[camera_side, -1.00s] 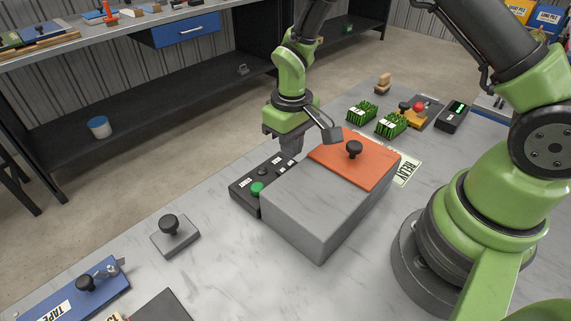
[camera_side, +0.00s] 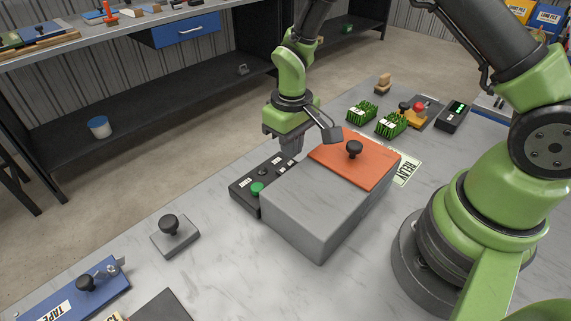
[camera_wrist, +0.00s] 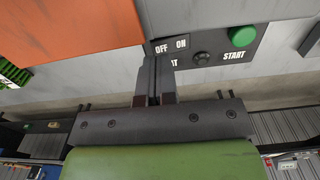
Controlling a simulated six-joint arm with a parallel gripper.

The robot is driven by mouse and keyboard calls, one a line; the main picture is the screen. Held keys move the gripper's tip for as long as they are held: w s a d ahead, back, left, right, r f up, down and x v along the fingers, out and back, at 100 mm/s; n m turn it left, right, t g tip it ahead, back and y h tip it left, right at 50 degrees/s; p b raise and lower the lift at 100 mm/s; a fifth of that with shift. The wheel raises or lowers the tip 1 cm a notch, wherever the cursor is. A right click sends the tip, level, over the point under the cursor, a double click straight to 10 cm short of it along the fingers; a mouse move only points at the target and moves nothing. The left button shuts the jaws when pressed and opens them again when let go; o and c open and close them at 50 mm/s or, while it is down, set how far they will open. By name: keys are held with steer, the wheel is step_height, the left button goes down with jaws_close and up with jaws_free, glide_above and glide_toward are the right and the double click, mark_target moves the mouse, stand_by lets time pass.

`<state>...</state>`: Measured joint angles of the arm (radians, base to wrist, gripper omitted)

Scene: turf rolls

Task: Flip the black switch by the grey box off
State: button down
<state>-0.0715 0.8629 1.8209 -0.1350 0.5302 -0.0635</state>
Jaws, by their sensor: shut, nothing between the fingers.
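The grey box (camera_side: 315,210) stands on the table with an orange lid (camera_side: 368,165) and a black knob on top. The black switch panel (camera_side: 243,190) lies along its left side, with a green button (camera_side: 257,188) and a dark knob (camera_side: 262,171). In the wrist view the panel (camera_wrist: 270,42) shows OFF, ON and START labels. My gripper (camera_side: 291,150) is shut and empty, pointing down over the panel's far end. In the wrist view its fingertips (camera_wrist: 154,62) are just by the OFF and ON labels and hide the switch itself. I cannot tell whether they touch it.
Green finned blocks (camera_side: 391,124), a red-knobbed lever unit (camera_side: 418,108) and a black meter (camera_side: 452,115) stand at the back right. A grey plate with a black knob (camera_side: 169,225) and a blue tape fixture (camera_side: 95,290) lie front left. The table between the plate and panel is clear.

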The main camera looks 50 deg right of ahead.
steer(key=shift+f, duration=1.3)
stand_by(1.0)
steer(key=shift+r, duration=3.55)
step_height(320, 180, up, 6)
steer(key=r+t, duration=0.1)
glide_above(291, 162)
steer(key=s, duration=0.1)
steer(key=s+r+m+t+y, duration=0.2)
steer(key=s+r+m+t, duration=0.2)
steer(key=s+r, duration=0.9)
steer(key=s+t, duration=0.2)
steer(key=s, duration=0.2)
steer(key=shift+a+r, duration=0.2)
steer(key=shift+a, duration=0.05)
